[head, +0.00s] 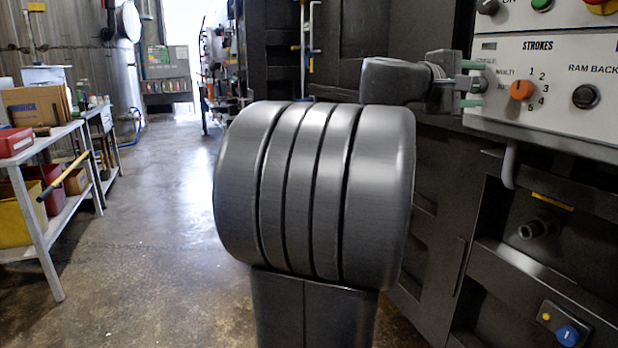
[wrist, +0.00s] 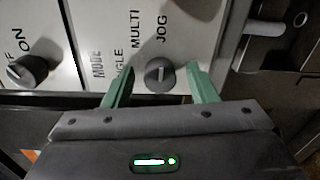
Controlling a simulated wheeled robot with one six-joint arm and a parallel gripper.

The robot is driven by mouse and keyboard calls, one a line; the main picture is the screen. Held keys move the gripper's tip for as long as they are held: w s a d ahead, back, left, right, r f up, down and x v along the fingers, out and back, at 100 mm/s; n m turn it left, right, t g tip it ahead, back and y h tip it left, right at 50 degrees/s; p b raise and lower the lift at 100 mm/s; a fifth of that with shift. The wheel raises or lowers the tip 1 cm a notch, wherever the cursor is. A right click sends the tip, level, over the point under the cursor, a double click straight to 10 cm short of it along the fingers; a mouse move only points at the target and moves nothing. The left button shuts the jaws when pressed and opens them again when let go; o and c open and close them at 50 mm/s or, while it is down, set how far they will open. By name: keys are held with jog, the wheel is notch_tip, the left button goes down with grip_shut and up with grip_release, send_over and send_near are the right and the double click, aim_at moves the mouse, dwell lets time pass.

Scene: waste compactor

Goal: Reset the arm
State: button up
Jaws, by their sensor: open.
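My gripper (wrist: 160,78) has two green fingers, open, one on each side of a dark round mode knob (wrist: 159,74). The knob's pale mark points up in the wrist view, toward the MULTI and JOG lettering. I cannot tell whether either finger touches it. In the head view my gripper (head: 472,84) is at the left edge of the pale control panel (head: 500,112), fingers toward the panel. The panel's MODE lettering is partly hidden. My arm's thick grey links fill the middle of the head view.
An orange STROKES knob (head: 522,89) and a black RAM BACK button (head: 586,97) are right of my gripper. An OFF/ON knob (wrist: 28,70) is left in the wrist view. A cluttered bench (head: 45,150) stands far left. Open floor (head: 150,240) lies between.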

jog(key=f+p+v, duration=0.1)
jog(key=v, duration=1.3)
jog(key=x, duration=0.9)
jog(key=r+x, duration=0.1)
jog(key=x, duration=0.4)
jog(key=shift+d+b, duration=0.2)
jog(key=shift+b, duration=0.2)
jog(key=shift+a+r+n+p, duration=0.25)
jog(key=shift+n+p, duration=0.55)
jog(key=shift+p, duration=0.4)
jog(key=n+p, duration=0.3)
jog(key=p, duration=0.1)
jog(key=shift+n, duration=0.3)
jog(key=n+p, duration=0.3)
jog(key=p, duration=0.2)
jog(key=shift+n, duration=0.4)
jog(key=n+p, duration=0.3)
jog(key=p, duration=0.2)
jog(key=n+p, duration=0.4)
jog(key=p, duration=0.1)
jog(key=shift+w+h+p, duration=0.1)
jog(key=shift+h+p, duration=0.2)
jog(key=shift+p, duration=0.1)
jog(key=shift+f+n+p, duration=0.1)
jog(key=shift+n+p, duration=0.3)
jog(key=shift+p, duration=0.05)
jog(key=shift+f, duration=0.1)
